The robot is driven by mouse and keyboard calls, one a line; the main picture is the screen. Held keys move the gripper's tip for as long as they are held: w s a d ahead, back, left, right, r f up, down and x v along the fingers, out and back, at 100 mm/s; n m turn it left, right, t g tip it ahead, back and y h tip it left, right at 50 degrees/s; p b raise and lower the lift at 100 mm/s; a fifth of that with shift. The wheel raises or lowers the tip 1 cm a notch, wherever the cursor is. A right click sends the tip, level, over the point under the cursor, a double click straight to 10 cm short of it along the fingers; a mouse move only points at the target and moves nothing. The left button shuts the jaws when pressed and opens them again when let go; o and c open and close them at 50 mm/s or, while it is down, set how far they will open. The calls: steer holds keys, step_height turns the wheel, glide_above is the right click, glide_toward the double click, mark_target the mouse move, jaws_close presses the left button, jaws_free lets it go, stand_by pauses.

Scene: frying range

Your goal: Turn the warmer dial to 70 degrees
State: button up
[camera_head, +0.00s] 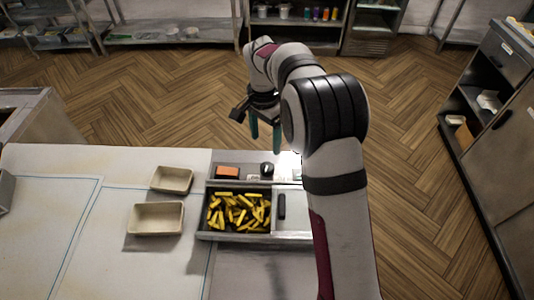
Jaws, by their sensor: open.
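The warmer (206,215) stands on the counter, with a tray of yellow fries (238,212) in its left part. A small dark round knob (266,169), which looks like the dial, sits on the panel along its far edge. Its pointer and degree marks are too small to read. My gripper (265,140) hangs above and beyond the panel with its green fingers pointing down. The fingers are apart and nothing shows between them. My arm covers the right end of the warmer.
An orange block (227,171) sits left of the knob. A black handle (282,206) lies right of the fries. Two empty beige trays, the far one (172,179) and the near one (156,218), stand to the left. The counter's left side (50,210) is mostly clear.

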mark_target(267, 167)
step_height(267, 167, down, 11)
steer(key=shift+s+d+r, duration=0.1)
steer(key=shift+s+d, duration=0.05)
steer(key=shift+c, duration=0.2)
jaws_close()
